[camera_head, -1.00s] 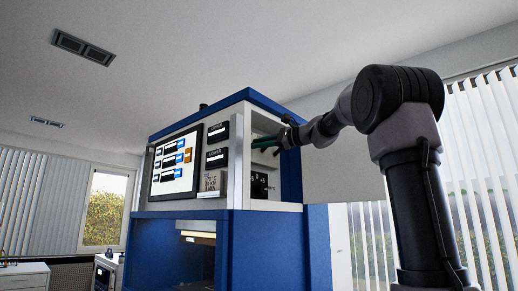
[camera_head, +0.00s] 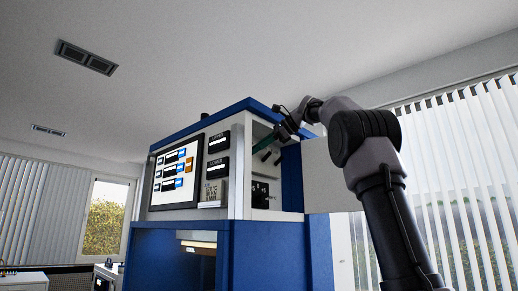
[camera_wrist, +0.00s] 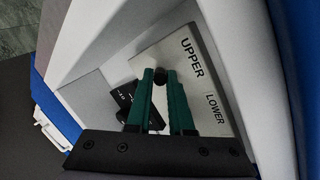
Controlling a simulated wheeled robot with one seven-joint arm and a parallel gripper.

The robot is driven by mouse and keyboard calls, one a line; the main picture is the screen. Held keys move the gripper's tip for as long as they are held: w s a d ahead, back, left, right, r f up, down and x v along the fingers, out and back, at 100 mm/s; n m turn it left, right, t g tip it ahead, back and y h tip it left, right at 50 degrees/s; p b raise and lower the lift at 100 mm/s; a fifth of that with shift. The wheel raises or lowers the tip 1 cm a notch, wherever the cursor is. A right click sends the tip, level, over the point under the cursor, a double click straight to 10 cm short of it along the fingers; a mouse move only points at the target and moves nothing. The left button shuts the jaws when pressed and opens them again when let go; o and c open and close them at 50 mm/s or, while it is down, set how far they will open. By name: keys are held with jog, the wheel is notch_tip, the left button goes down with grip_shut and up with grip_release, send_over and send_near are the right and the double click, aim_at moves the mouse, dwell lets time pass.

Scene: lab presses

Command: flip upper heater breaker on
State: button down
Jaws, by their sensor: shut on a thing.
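The upper heater breaker shows as a black round-ended handle (camera_wrist: 160,76) beside the word UPPER on a grey label plate (camera_wrist: 207,62) in the wrist view. My gripper (camera_wrist: 161,75) has green fingers, shut on this handle at their tips. The word LOWER is printed on the same plate; its handle cannot be made out behind the fingers. In the head view my gripper (camera_head: 262,147) reaches down from the upper right into the open side compartment of the blue and white press (camera_head: 239,172). Small dark handles (camera_head: 277,160) show just below the fingers.
The compartment door (camera_head: 326,178) stands open at the right, close to my arm. A black block (camera_head: 260,190) sits low in the compartment; a black part (camera_wrist: 124,97) shows left of the fingers. A touch screen (camera_head: 175,173) is on the press front. Blinds hang at the right.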

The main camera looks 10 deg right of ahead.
jog(key=c, duration=0.8)
grip_release()
jog(key=shift+a, duration=0.1)
jog(key=v, duration=1.1)
jog(key=shift+f, duration=0.1)
jog(key=s+f+n+h, duration=0.2)
jog(key=s+f+n, duration=0.2)
jog(key=s+f, duration=0.4)
jog(key=s+a+f+n+h, duration=0.1)
jog(key=s+f+n+h, duration=0.2)
jog(key=f, duration=1.9)
jog(key=s+a+f+n+g+h, duration=0.1)
jog(key=s+f+n, duration=0.4)
jog(key=s+f, duration=0.7)
notch_tip(320, 180, down, 4)
jog(key=shift+s+r+h, duration=0.1)
jog(key=shift+s+h, duration=0.2)
jog(key=shift+h, duration=0.6)
